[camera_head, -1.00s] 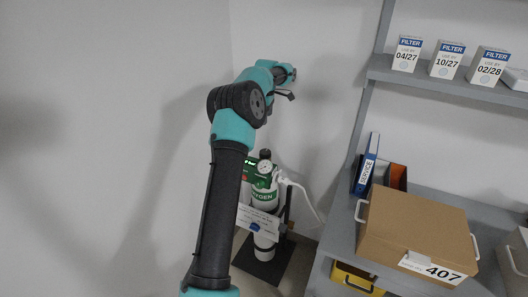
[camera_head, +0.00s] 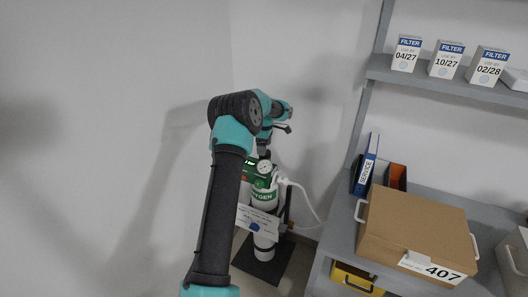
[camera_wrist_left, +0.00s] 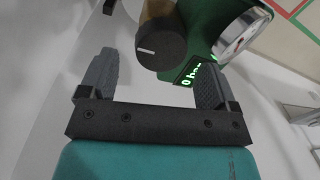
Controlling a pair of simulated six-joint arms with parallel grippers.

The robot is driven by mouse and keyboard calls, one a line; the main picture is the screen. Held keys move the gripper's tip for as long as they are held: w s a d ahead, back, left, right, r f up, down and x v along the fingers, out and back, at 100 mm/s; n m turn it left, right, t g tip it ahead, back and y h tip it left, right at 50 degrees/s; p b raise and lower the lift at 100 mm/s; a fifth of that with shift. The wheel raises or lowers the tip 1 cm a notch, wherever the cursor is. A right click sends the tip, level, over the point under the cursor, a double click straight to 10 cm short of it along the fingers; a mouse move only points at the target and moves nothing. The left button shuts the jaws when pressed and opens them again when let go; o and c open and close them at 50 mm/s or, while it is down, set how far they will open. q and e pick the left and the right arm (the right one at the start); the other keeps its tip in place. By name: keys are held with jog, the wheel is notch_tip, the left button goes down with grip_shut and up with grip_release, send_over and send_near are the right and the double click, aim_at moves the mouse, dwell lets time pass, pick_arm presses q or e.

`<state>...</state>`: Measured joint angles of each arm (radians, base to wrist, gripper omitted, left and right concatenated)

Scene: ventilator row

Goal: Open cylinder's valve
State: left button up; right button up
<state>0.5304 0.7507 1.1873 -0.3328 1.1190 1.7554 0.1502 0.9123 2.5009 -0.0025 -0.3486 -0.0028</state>
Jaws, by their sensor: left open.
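The green and white oxygen cylinder (camera_head: 264,201) stands upright in the corner in the head view, with a round gauge (camera_head: 264,167) near its top. My left gripper (camera_head: 264,151) is over the cylinder's top, small and partly hidden by my arm. In the left wrist view, the black round valve knob (camera_wrist_left: 161,47) with a white mark lies at the fingertips, roughly between the two open fingers of my left gripper (camera_wrist_left: 156,62). I cannot tell whether they touch it. The gauge (camera_wrist_left: 240,36) is at upper right, and a green display reads 0 bar (camera_wrist_left: 191,76).
A white tube (camera_head: 301,190) runs from the cylinder to the right. A label card (camera_head: 256,219) hangs in front of it. To the right, a grey shelf (camera_head: 340,226) holds a cardboard box (camera_head: 415,225) and binders. Bare walls are at left and behind.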

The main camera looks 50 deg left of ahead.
pick_arm(q)
jog(key=shift+s+f, duration=0.1)
jog(key=shift+f, duration=1.25)
jog(key=shift+c, duration=0.2)
jog(key=c, duration=0.9)
